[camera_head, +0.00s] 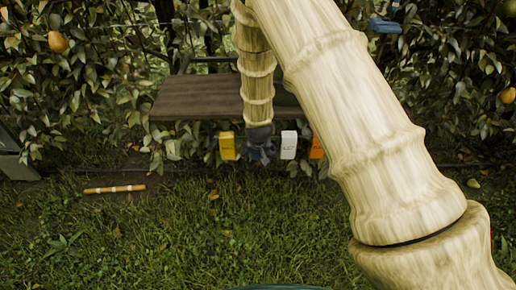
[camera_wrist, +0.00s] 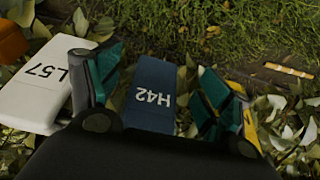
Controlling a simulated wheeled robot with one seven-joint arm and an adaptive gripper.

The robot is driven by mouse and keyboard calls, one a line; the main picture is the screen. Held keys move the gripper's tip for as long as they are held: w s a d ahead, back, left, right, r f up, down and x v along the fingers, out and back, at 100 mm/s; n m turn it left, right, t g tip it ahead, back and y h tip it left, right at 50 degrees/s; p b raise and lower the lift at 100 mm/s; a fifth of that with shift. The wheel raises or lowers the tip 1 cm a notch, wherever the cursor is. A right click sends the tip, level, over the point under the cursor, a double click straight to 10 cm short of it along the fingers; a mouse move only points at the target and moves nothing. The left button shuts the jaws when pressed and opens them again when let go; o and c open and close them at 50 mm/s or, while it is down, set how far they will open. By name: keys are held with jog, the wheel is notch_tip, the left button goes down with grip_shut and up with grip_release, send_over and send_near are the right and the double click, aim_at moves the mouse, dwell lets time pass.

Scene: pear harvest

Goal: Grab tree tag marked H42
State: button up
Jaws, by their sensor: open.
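The dark blue tag marked H42 (camera_wrist: 151,97) hangs between the two fingers of my gripper in the wrist view, its lettering upside down. My gripper (camera_wrist: 158,84) is open, with a teal-padded finger on each side of the tag. I see a gap on the right; on the left the finger is close to the tag and I cannot tell if they touch. In the head view my gripper (camera_head: 262,150) points down between a yellow tag and a white tag, and hides the H42 tag.
The white tag marked L57 (camera_wrist: 38,92) is left of my gripper; a yellow tag (camera_head: 227,146) and an orange tag (camera_head: 316,148) also hang close by. A brown board (camera_head: 195,97) is behind. Leaves surround the tags.

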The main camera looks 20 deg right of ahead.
jog(key=shift+w+d+f, duration=0.2)
jog(key=shift+w+f, duration=0.5)
jog(key=shift+w+d+f, duration=0.2)
jog(key=shift+w+f, duration=0.45)
jog(key=shift+f, duration=0.05)
jog(key=shift+c, duration=0.2)
jog(key=c, duration=1.1)
